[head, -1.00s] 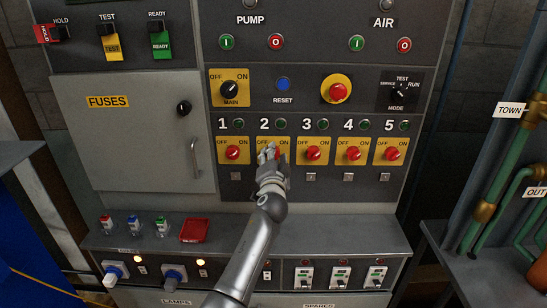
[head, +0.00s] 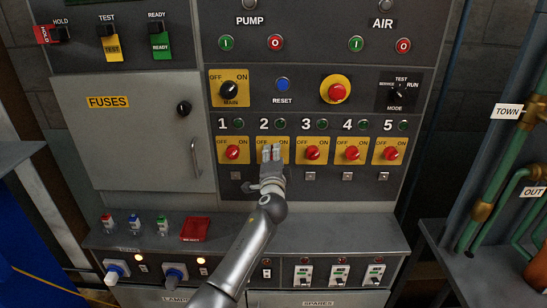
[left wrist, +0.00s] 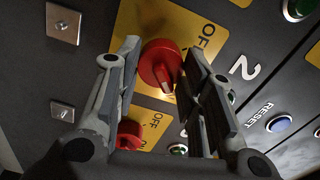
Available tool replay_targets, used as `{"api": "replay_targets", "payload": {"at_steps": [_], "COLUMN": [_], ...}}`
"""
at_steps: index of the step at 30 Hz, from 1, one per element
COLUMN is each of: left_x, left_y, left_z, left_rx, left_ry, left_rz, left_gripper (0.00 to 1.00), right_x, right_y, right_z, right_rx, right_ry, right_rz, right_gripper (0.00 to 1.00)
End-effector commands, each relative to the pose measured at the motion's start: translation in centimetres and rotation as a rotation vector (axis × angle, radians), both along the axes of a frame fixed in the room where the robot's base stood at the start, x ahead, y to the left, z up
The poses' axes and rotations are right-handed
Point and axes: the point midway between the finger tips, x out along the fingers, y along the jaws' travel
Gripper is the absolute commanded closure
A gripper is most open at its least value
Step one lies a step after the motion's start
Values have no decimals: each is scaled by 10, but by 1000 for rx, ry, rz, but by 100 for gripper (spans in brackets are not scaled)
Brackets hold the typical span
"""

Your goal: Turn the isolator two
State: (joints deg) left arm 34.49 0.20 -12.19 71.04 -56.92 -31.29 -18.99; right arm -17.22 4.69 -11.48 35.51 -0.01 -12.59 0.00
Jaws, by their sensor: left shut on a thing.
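Isolator two is a red rotary knob on a yellow OFF/ON plate (head: 286,158) under the number 2. My left gripper (head: 271,153) is at this plate and covers the knob in the head view. In the left wrist view the red knob (left wrist: 158,62) sits between the two fingers of my left gripper (left wrist: 160,85), which is shut on it. How far the knob is turned is hard to tell. My right gripper is in neither view.
Red isolator knobs one (head: 233,152) and three (head: 312,152) flank it closely, with more to the right. The emergency button (head: 336,92) is above right. A grey ledge (head: 320,232) with small items lies below.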

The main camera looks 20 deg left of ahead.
Motion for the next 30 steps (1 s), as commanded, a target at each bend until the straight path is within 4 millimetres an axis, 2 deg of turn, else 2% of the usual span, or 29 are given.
{"api": "replay_targets", "payload": {"at_steps": [9,10,15,25,30], "left_x": [0,0,0,-1,-12], "left_y": [0,1,0,0,-3], "left_z": [2,2,1,0,0], "left_rx": [6,6,5,2,2], "left_ry": [-1,-1,-2,0,0], "left_rz": [1,1,1,0,0], "left_gripper": [87,62,42,42,42], "right_x": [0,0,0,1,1], "right_y": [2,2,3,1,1], "right_z": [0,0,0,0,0], "right_rx": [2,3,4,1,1], "right_ry": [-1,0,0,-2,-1], "right_rz": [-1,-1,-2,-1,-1], "right_gripper": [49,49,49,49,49]}}
